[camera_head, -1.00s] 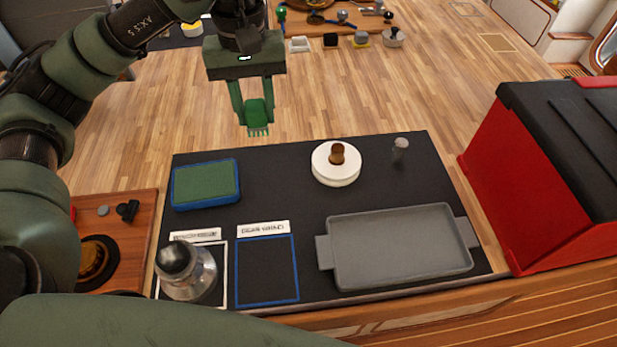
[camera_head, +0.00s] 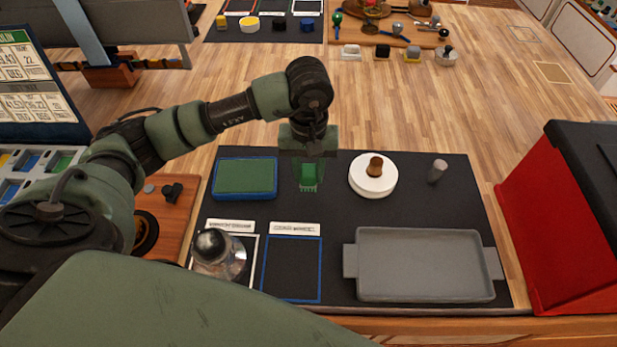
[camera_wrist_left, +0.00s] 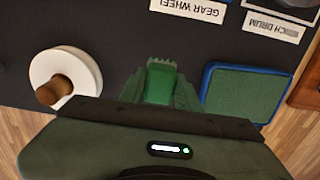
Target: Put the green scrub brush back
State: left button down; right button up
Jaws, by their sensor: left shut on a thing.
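The green scrub brush (camera_head: 309,178) is held in my left gripper (camera_head: 308,174), above the black mat (camera_head: 330,215), with its bristles pointing down. The gripper is shut on it. It sits between a blue tray with a green pad (camera_head: 245,178) on the left and a white round piece with a brown knob (camera_head: 373,177) on the right. In the left wrist view the brush (camera_wrist_left: 161,80) shows between the fingers, beside the blue-rimmed green pad (camera_wrist_left: 243,95). My right gripper is not in view.
A grey tray (camera_head: 425,264) lies at the front right of the mat. A blue-outlined empty spot (camera_head: 291,268) and a metal drum (camera_head: 217,257) are at the front left. A small grey peg (camera_head: 437,171) stands at the right. A red box with a black lid (camera_head: 545,210) borders the mat's right side.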

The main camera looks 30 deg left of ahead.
aim_at(309, 181)
pick_arm(q)
notch_tip(309, 181, down, 3)
jog(key=shift+f+p, duration=0.15)
jog(key=shift+p, duration=0.4)
jog(key=shift+f, duration=0.2)
jog(key=shift+f+b, duration=0.2)
jog(key=shift+b, duration=0.15)
jog(key=c, duration=1)
grip_release()
jog(key=shift+r, duration=0.1)
jog(key=shift+r+p, duration=0.25)
jog(key=shift+p, duration=0.15)
notch_tip(309, 181, up, 10)
jog(key=b, duration=0.4)
jog(key=shift+r, duration=0.25)
jog(key=shift+r+b, duration=0.3)
jog(key=shift+r, duration=0.35)
